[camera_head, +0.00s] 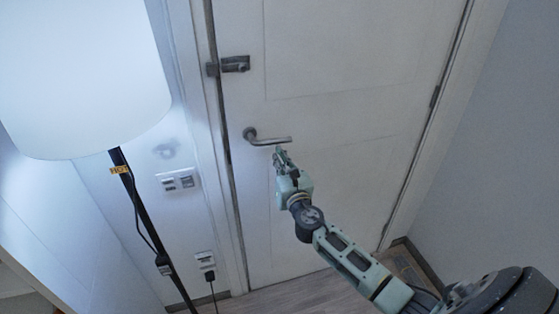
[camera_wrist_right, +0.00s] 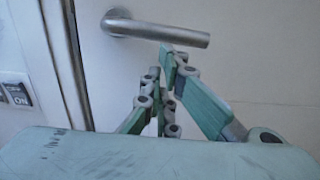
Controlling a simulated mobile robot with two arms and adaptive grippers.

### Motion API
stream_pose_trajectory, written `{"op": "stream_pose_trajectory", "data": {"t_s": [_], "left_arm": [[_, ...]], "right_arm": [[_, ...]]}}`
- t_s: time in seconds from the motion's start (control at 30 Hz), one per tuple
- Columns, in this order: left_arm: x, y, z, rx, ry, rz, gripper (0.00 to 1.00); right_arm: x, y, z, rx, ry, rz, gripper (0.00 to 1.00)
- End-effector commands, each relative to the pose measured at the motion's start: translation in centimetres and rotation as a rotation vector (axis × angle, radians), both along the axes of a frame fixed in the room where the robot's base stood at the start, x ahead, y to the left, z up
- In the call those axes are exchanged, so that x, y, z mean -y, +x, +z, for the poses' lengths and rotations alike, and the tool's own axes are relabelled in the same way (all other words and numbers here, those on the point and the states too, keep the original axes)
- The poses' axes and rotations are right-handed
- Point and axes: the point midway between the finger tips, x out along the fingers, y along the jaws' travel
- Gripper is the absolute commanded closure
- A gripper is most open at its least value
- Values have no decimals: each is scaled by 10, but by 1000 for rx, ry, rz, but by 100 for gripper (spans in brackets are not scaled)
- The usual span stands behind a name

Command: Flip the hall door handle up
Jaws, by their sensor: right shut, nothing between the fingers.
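The hall door (camera_head: 330,110) is white and shut in its frame. Its metal lever handle (camera_head: 268,138) sticks out to the right from a round base near the left edge, lying close to level with a slight droop. In the right wrist view the handle (camera_wrist_right: 158,30) crosses the top, ahead of my fingers. My right gripper (camera_head: 281,156) is shut and empty, just below the handle's free end. In the right wrist view the right gripper's fingertips (camera_wrist_right: 168,60) are just under the lever; I cannot tell whether they touch it. My left gripper is not in view.
A metal latch (camera_head: 235,64) sits on the door above the handle. A floor lamp with a large white shade (camera_head: 80,75) and black pole stands at the left. Wall switches (camera_head: 178,181) are left of the frame. A grey wall (camera_head: 490,160) bounds the right.

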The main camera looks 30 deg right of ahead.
Motion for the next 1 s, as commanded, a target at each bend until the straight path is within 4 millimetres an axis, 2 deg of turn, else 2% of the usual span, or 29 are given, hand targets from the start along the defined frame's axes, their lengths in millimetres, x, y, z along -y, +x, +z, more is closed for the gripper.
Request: {"op": "stream_pose_trajectory", "data": {"t_s": [1.0], "left_arm": [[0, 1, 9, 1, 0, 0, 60]], "right_arm": [[4, -2, 3, -24, -82, 1, 100]]}}
